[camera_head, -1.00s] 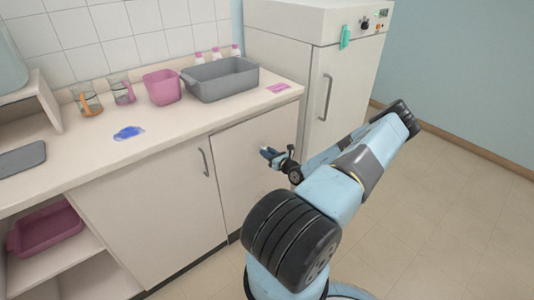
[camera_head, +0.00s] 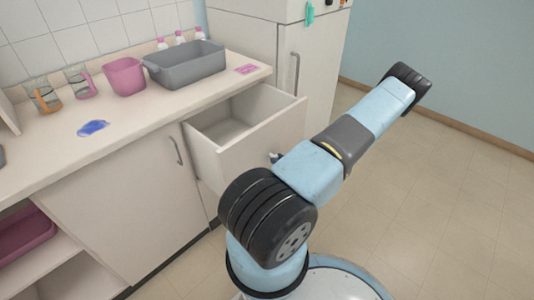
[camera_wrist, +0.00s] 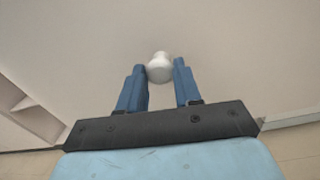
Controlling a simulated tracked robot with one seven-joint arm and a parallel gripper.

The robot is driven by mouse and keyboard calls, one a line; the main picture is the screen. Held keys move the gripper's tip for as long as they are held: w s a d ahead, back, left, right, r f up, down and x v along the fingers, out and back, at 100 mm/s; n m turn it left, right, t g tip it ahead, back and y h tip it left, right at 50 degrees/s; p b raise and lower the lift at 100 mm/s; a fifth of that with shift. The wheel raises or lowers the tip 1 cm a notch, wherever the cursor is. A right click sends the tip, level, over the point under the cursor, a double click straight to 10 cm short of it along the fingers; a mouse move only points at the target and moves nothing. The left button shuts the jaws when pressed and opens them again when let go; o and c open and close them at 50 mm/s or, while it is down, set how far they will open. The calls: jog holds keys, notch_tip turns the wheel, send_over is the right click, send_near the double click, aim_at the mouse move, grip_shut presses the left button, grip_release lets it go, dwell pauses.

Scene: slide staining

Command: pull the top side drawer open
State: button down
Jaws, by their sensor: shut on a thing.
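The top side drawer (camera_head: 262,145) is pulled out from the counter unit, and its empty inside shows in the head view. In the wrist view its pale front (camera_wrist: 235,60) fills most of the picture, with a round white knob (camera_wrist: 159,67) on it. My gripper (camera_wrist: 159,73) is shut on this knob, one blue finger on each side.
A grey basin (camera_head: 187,66), a pink container (camera_head: 125,77), two glass beakers and pink-capped bottles stand on the counter above. The floor (camera_head: 440,180) at right is clear.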

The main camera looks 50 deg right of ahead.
jog(key=s, duration=0.6)
jog(key=c, duration=0.8)
grip_release()
jog(key=s, duration=1.3)
jog(key=shift+s+d, duration=0.35)
jog(key=shift+s, duration=0.05)
